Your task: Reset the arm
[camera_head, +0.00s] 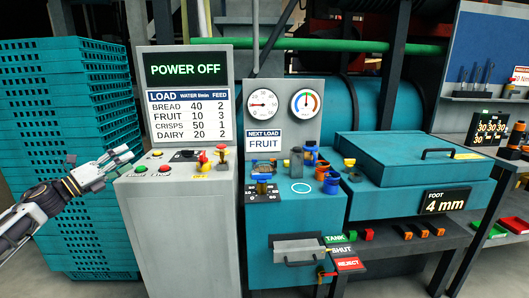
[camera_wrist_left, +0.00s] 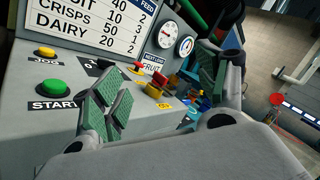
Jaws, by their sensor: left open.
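My left arm comes in from the left in the head view. Its gripper (camera_head: 122,160) is open and empty, at the upper left edge of the grey control console (camera_head: 180,245), near a green button (camera_head: 140,169). In the left wrist view the green finger pads of the gripper (camera_wrist_left: 150,95) stand apart with nothing between them. Beyond them are the green START button (camera_wrist_left: 53,88) and the yellow JOG button (camera_wrist_left: 45,52). I cannot tell whether a finger touches the console. The right gripper is in neither view.
The console screen (camera_head: 186,69) reads POWER OFF above a load table. Stacked teal crates (camera_head: 70,110) stand behind my left arm. Right of the console are a teal unit (camera_head: 290,225) with two gauges, a NEXT LOAD FRUIT sign (camera_head: 264,140) and a lidded teal box (camera_head: 410,155).

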